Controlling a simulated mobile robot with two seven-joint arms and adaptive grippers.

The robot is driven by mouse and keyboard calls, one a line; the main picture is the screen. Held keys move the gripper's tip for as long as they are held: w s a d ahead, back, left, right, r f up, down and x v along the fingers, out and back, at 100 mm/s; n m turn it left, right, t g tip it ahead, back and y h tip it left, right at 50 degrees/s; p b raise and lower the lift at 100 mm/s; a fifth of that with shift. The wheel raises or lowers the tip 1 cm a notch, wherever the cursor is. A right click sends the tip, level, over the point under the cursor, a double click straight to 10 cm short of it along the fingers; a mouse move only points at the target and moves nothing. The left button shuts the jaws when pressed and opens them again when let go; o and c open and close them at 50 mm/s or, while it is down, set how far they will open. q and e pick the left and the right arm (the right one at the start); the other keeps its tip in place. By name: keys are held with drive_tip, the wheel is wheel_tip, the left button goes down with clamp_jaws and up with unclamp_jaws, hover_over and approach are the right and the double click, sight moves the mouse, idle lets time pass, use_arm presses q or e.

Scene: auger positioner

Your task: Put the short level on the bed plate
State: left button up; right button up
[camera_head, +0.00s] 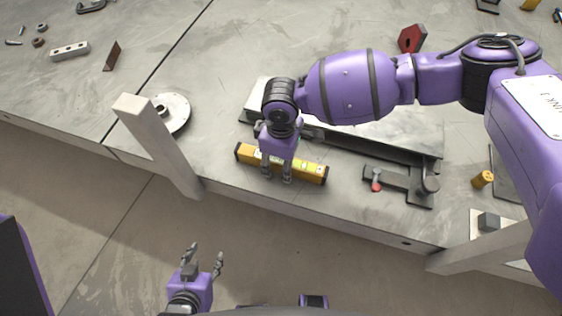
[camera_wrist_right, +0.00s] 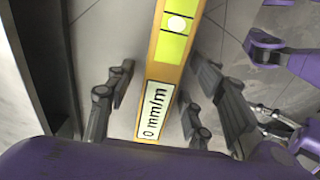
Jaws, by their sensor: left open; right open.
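The short level (camera_head: 311,172) is a yellow bar with black ends, lying along the front edge of the grey table. My right gripper (camera_head: 276,179) reaches down over its middle, open. In the right wrist view the level (camera_wrist_right: 172,60), with a green vial window and a "mm/m" label, lies between my spread fingers, with a gap on each side. The bed plate (camera_head: 405,138) appears to be the long grey metal plate just behind the level, partly hidden by my right arm. My left gripper (camera_head: 205,252) is open and empty, in front of the table.
A dark bracket with a red-tipped lever (camera_head: 390,182) stands right of the level. A round metal flange (camera_head: 174,112) and a light upright post (camera_head: 155,140) are to the left. A yellow cylinder (camera_head: 482,179) sits farther right. The table's left middle is mostly clear.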

clamp_jaws()
drive_tip(key=shift+w+r, duration=0.1)
